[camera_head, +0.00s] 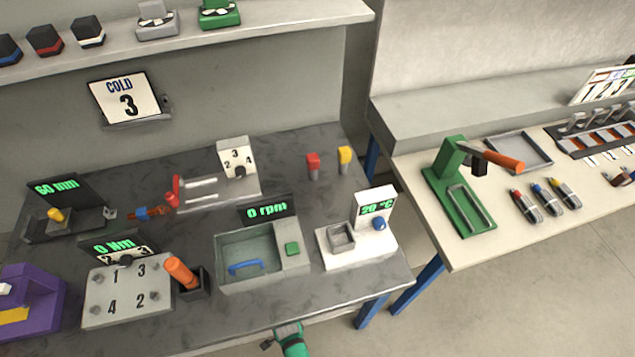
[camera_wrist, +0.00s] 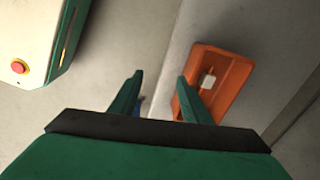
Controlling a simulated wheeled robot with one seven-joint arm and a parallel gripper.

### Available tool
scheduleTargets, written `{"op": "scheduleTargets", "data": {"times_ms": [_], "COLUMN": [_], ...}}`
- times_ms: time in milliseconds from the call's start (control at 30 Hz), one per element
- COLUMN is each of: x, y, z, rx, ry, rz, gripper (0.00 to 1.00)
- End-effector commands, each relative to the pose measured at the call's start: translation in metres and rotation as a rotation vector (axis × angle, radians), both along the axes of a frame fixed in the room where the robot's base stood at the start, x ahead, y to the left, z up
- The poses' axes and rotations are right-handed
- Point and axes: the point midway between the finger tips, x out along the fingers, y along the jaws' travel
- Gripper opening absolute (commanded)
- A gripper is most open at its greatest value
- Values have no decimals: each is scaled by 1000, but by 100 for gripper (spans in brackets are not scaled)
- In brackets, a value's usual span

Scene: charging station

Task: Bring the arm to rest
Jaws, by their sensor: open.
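My gripper (camera_wrist: 160,90) shows in the wrist view with its two green fingers apart and nothing between them. Below it there is pale floor and the edge of a grey surface. In the head view a green and black part of my arm (camera_head: 290,340) shows at the bottom edge, in front of the dark workbench (camera_head: 345,285). The rest of the arm is out of that view.
The dark bench holds a tub with a 0 rpm display (camera_head: 262,258), a white 20 °C unit (camera_head: 357,240) and a numbered plate (camera_head: 127,290). A pale bench (camera_head: 430,240) with a green press (camera_head: 460,190) stands at right. A cream-coloured body with a red button (camera_wrist: 18,67) is at upper left in the wrist view.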

Motion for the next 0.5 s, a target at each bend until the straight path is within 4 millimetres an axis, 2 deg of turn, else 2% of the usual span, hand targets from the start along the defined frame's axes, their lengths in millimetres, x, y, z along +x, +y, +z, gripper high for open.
{"op": "scheduleTargets", "data": {"times_ms": [267, 367, 500], "x": [-13, -24, -41], "y": [-38, -55, -74], "z": [22, 41, 81], "rx": [-2, -16, -60], "ry": [-160, -254, -406], "rz": [154, 245, 385], "gripper": [43, 43, 43]}}
